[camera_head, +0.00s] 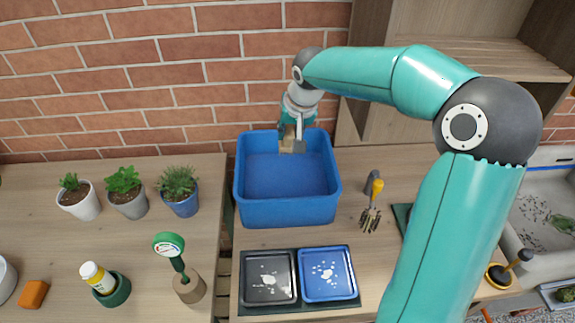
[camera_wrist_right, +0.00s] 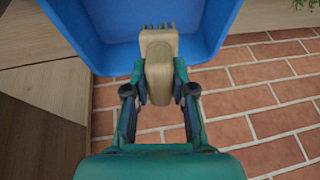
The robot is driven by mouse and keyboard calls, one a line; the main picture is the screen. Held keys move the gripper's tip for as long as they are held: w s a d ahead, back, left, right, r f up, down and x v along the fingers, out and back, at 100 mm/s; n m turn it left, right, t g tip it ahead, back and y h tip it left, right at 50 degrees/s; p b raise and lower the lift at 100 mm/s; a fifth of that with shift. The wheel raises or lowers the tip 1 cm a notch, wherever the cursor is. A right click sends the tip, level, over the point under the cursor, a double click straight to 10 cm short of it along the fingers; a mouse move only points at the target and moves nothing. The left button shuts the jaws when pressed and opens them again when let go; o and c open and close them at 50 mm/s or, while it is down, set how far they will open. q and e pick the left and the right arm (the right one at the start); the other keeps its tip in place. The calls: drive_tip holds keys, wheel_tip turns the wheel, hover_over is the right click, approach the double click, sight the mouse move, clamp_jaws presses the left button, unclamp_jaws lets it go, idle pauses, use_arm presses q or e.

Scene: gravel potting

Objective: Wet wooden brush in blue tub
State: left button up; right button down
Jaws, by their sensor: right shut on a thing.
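The blue tub (camera_head: 287,212) stands on the bench against the brick wall, with its inside open to view. My right gripper (camera_head: 291,141) is at the tub's back wall, pointing down. It is shut on the wooden brush (camera_head: 286,146), a pale wood block. In the right wrist view the brush (camera_wrist_right: 159,72) sits between both fingers (camera_wrist_right: 158,92), with its short bristles toward the tub's interior (camera_wrist_right: 110,25). The brush is at the back of the tub opening; I cannot tell whether its bristles touch anything. My left gripper is not in view.
Black (camera_head: 268,298) and blue (camera_head: 328,298) square dishes lie in front of the tub. A yellow-handled hand fork (camera_head: 371,205) lies to its right. Potted plants (camera_head: 125,203) stand to the left. A wooden shelf (camera_head: 470,60) is above right, and a sink (camera_head: 540,185) is far right.

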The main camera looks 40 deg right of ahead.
sight(290, 128)
drive_tip(key=shift+r, duration=0.15)
drive_tip(key=shift+r+p, duration=1.45)
drive_tip(key=shift+r, duration=0.5)
drive_tip(key=shift+s+f, duration=0.1)
